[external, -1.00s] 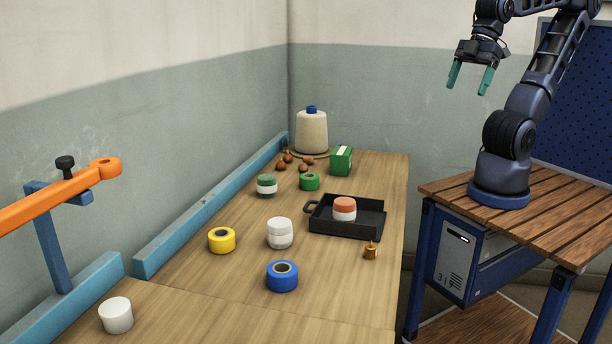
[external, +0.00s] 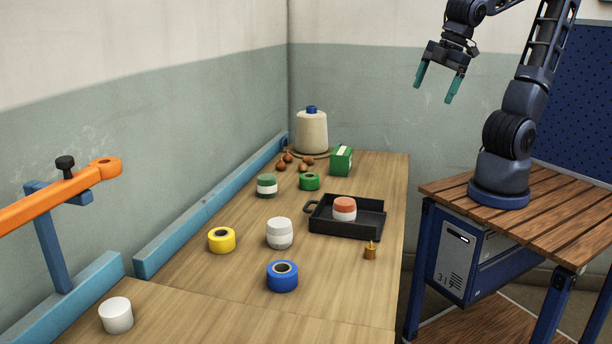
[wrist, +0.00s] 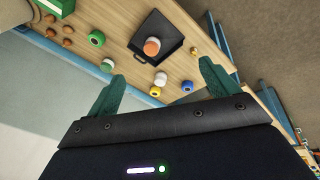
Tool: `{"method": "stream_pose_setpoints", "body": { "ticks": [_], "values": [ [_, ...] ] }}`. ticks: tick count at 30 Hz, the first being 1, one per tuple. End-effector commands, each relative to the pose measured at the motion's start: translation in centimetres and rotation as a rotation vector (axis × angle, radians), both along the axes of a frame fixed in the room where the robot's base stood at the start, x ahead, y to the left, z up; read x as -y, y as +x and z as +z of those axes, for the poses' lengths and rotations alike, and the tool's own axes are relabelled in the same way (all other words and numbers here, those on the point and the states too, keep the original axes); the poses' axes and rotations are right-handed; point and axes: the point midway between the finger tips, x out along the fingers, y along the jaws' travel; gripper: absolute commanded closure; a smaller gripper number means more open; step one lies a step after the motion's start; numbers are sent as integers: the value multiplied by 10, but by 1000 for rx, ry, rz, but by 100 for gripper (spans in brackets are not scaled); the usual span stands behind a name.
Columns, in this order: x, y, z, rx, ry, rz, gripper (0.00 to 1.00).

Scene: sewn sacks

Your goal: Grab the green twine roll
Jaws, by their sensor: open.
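The green twine roll (external: 309,182) lies on the wooden table towards the back, between the green-and-white jar (external: 267,185) and the green box (external: 341,160). It has a dark hole in its top. In the wrist view the green roll (wrist: 97,39) is at the upper left, beyond my left fingertip. My gripper (external: 434,90) is open and empty, high in the air to the right of the table and well apart from the roll. Its two green fingers also show in the wrist view (wrist: 160,82), spread wide.
A black tray (external: 318,227) holding an orange-and-white jar (external: 344,208) stands in front of the roll. Yellow (external: 221,240) and blue (external: 283,276) rolls lie nearer.

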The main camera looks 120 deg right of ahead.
Motion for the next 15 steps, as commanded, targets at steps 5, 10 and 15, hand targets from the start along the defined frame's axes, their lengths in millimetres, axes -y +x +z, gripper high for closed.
{"method": "stream_pose_setpoints", "body": {
  "ticks": [5, 10, 15],
  "values": [
    [30, 31, -13, -98, -107, 48, 13],
    [58, 59, -27, -189, -207, 101, 13],
    [86, 88, -44, -283, -303, 160, 13]
  ]
}}
